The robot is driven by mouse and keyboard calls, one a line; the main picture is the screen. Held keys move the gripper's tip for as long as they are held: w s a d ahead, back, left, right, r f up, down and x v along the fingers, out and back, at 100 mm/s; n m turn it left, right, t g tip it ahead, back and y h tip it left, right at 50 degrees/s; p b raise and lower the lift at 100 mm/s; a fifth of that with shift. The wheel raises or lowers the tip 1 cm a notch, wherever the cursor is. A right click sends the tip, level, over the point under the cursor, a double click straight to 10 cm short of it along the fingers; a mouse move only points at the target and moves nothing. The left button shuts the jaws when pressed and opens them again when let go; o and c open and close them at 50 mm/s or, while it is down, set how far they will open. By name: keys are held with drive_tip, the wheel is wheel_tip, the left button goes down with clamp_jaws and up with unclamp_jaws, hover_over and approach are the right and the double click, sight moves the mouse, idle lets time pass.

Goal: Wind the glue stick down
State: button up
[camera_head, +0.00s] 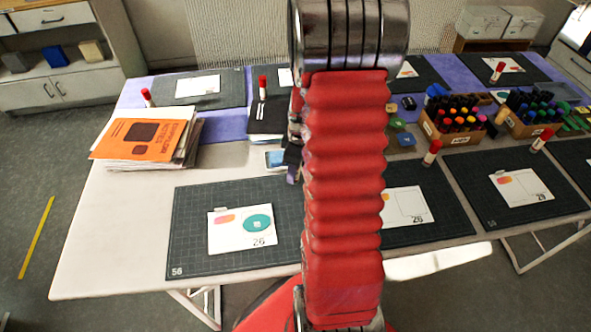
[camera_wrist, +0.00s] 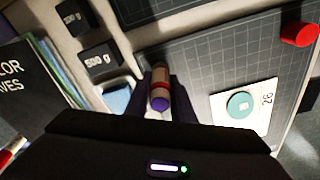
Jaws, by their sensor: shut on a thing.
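The stick's far end is too small to tell whether any glue shows. In the head view my red arm hides most of the gripper and the held stick.
A cutting mat (camera_head: 190,235) bears a card (camera_head: 228,236) with a teal oval. Left stand an orange-covered paper stack (camera_head: 140,138) and a black notebook (camera_head: 268,122). Black weights (camera_wrist: 100,55) sit near the gripper. Marker boxes (camera_head: 450,136) stand right. The front-left table (camera_head: 110,230) is clear.

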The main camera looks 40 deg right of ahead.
drive_tip(key=shift+n, duration=0.3)
drive_tip(key=shift+s+a+f+n, duration=0.1)
drive_tip(key=shift+n, duration=1.4)
drive_tip(key=o, duration=1)
drive_tip(key=shift+o, duration=0.6)
drive_tip(key=o, duration=0.5)
drive_tip(key=shift+c, duration=0.2)
drive_tip(key=shift+r, duration=0.2)
